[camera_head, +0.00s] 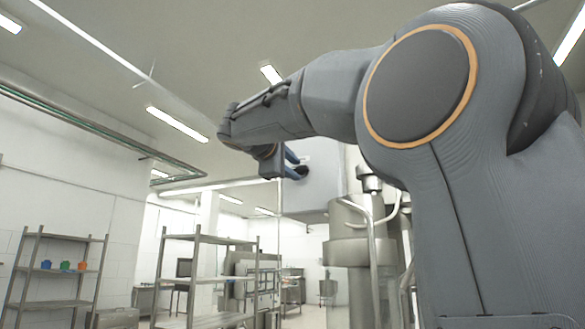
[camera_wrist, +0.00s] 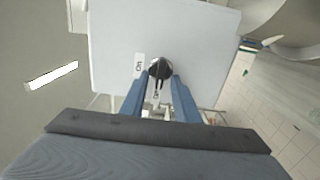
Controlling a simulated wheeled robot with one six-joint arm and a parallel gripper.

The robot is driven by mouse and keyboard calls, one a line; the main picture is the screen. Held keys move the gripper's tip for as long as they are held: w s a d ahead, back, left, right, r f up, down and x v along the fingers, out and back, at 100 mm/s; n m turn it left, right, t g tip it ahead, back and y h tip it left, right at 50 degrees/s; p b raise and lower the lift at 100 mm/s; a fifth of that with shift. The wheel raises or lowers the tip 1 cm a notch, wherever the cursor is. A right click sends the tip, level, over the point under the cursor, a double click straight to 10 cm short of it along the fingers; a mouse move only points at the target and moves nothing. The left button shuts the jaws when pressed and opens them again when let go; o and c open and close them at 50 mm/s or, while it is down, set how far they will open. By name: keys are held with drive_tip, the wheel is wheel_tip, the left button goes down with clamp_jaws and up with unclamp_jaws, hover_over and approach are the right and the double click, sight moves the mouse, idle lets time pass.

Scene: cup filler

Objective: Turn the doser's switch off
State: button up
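The doser's switch is a round black knob (camera_wrist: 159,68) on the pale front of a box (camera_wrist: 205,40) in the wrist view. A small white label (camera_wrist: 139,66) with dark lettering, seemingly "ON", sits to its left. My gripper (camera_wrist: 160,82) has two blue fingers, spread apart, with their tips just below and to either side of the knob. I see a gap between each finger and the knob, and nothing is gripped. In the head view the knob (camera_head: 302,171) is a dark spot on the box (camera_head: 325,185), with my gripper (camera_head: 292,163) right at it.
Steel machinery with pipes (camera_head: 350,252) stands under and right of the box. Metal shelves (camera_head: 205,280) stand at lower left, and one farther rack (camera_head: 60,275) holds small coloured items. Green pipes (camera_head: 90,125) run along the left wall.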

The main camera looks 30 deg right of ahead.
drive_tip(key=b+v, duration=0.3)
drive_tip(key=v, duration=0.5)
drive_tip(key=shift+d, duration=0.1)
idle(0.5)
